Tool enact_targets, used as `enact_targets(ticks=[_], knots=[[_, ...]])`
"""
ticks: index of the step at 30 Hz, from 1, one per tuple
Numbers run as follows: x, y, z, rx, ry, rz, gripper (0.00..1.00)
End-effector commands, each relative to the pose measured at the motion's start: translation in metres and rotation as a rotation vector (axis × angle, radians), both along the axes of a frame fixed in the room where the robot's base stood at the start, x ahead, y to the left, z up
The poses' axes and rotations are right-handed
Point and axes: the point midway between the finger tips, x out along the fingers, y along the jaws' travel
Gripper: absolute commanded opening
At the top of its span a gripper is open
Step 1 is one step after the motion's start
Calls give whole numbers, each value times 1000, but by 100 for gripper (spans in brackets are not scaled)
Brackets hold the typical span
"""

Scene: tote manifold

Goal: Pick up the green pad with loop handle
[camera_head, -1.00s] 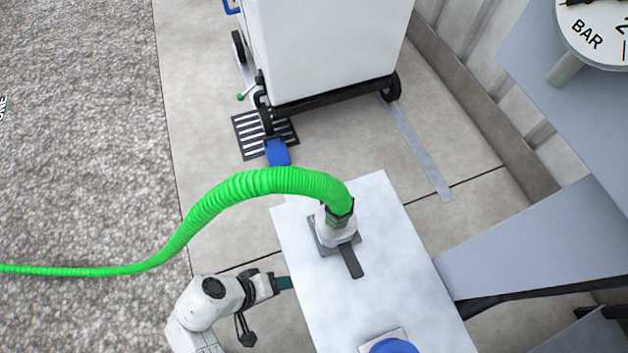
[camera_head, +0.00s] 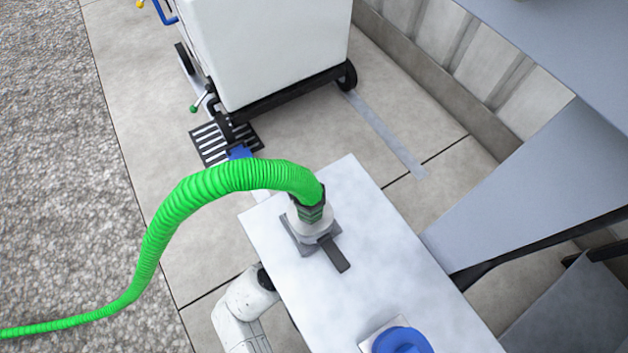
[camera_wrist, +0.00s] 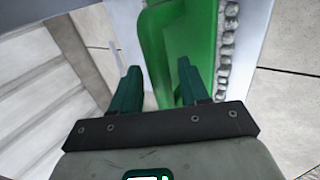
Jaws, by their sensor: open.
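In the wrist view, a smooth green piece, which looks like the green pad with loop handle (camera_wrist: 203,45), lies ahead of my gripper (camera_wrist: 160,85). A brighter green curved part stands at its left. My gripper is open, with its two dark green fingers apart. The left finger is left of the green piece; the right finger overlaps it in the picture. Nothing is visibly held, and I cannot tell whether a finger touches it. In the head view, the white slab hides my gripper, and I do not see the pad.
A white slab (camera_head: 400,260) carries a fitting (camera_head: 312,228) with a ribbed green hose (camera_head: 165,215), and a blue round cap (camera_head: 402,340). A white wheeled cart (camera_head: 265,45) stands behind. Grey metal panels (camera_head: 535,190) are at right. A lumpy pale strip (camera_wrist: 228,45) borders the green piece.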

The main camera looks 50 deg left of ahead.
Motion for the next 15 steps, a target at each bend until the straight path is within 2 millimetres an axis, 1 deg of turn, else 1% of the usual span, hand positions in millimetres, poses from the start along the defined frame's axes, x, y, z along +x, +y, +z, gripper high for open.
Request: enact_targets(ticks=[1, 3, 10, 11, 15], knots=[[2, 0, -6, -1, 0, 0, 45], [4, 0, -8, -1, 0, -1, 45], [5, -1, -7, 0, 0, 0, 45], [5, -1, -7, -1, 0, -1, 43], [5, -1, -7, -1, 0, -1, 30]])
